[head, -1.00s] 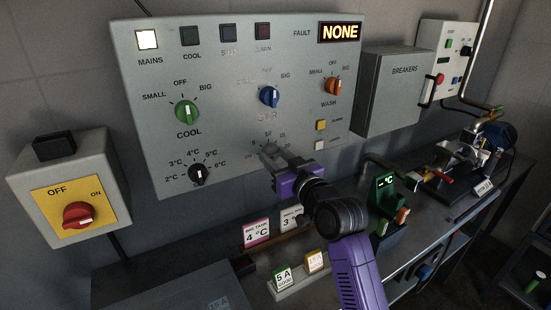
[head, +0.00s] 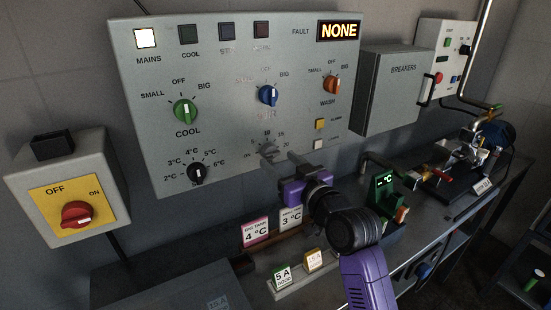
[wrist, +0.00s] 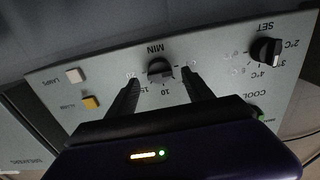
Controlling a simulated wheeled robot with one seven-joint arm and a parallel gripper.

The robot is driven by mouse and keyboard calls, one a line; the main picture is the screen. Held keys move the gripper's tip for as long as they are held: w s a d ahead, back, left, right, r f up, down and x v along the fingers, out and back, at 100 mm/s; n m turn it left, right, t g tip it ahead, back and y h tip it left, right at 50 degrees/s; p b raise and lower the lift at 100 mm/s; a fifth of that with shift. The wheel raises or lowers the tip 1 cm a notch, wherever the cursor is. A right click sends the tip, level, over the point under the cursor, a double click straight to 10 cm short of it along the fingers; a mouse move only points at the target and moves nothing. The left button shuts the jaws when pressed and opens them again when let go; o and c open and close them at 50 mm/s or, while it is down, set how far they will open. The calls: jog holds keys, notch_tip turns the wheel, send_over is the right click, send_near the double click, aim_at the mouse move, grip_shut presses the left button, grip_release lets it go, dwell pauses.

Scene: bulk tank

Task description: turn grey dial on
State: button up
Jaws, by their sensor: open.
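The grey dial (head: 268,152) sits low on the grey control panel, under the blue dial, with a scale of minutes around it. In the wrist view the dial (wrist: 160,68) looks dark, and the word MIN is beside it. My gripper (head: 280,164) is open and empty, just in front of the panel and slightly right of the dial in the head view. In the wrist view its two fingers (wrist: 161,78) point toward the panel, one on each side of the dial, with gaps showing. I cannot tell which mark the dial points at.
The panel (head: 225,130) also carries a green COOL dial (head: 185,111), the blue dial (head: 268,96), an orange WASH dial (head: 332,85) and a black temperature dial (head: 197,173). The MAINS lamp (head: 146,38) is lit. Signs (head: 256,232) stand on the bench below.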

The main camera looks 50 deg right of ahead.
jog(key=v, duration=0.4)
jog(key=shift+s, duration=0.15)
jog(key=shift+r, duration=0.1)
dwell(0.3)
